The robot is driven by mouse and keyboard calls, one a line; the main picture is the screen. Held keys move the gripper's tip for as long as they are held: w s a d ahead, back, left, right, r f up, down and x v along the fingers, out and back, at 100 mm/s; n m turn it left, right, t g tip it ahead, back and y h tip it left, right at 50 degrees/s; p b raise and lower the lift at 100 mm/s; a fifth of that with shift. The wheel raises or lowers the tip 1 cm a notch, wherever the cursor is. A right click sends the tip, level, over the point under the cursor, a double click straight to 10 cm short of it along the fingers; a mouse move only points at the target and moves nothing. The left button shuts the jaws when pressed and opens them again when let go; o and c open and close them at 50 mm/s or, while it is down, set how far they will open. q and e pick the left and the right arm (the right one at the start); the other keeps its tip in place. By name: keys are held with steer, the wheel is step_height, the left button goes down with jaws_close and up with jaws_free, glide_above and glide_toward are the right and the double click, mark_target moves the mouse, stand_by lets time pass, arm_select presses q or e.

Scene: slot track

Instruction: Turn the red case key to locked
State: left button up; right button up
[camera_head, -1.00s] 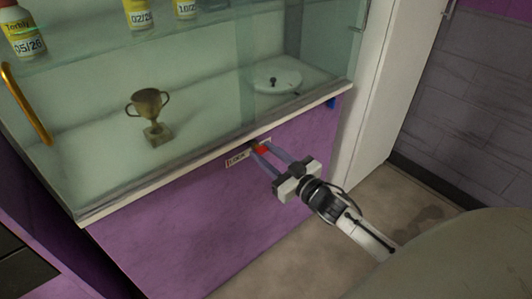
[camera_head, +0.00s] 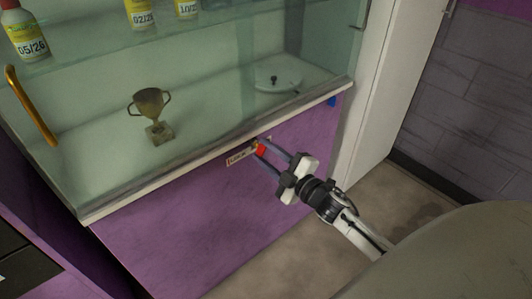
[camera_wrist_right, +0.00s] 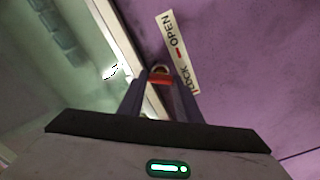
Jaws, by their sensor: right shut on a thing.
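The red key (camera_head: 261,149) is at the purple front panel of the glass case, just below its white ledge. My right gripper (camera_head: 263,150) is shut on the red key, with one finger on each side of it. In the right wrist view the red key (camera_wrist_right: 160,78) shows between the fingertips, beside a white label (camera_wrist_right: 180,52) reading OPEN and LOCK with a red mark between the words. The gripper is tilted relative to the panel in the head view. The key's shaft is mostly hidden. My left gripper is not in view.
The glass case (camera_head: 210,75) holds a gold trophy (camera_head: 150,115), a white disc (camera_head: 278,79) and several bottles on an upper shelf. A yellow handle (camera_head: 30,105) is at the left. Open floor lies right of the panel.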

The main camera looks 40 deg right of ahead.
steer(key=n, duration=0.4)
steer(key=shift+f+b, duration=0.1)
steer(key=shift+b, duration=0.25)
steer(key=shift+n, duration=1.2)
steer(key=o, duration=1)
steer(key=shift+o, duration=0.2)
steer(key=shift+s, duration=0.15)
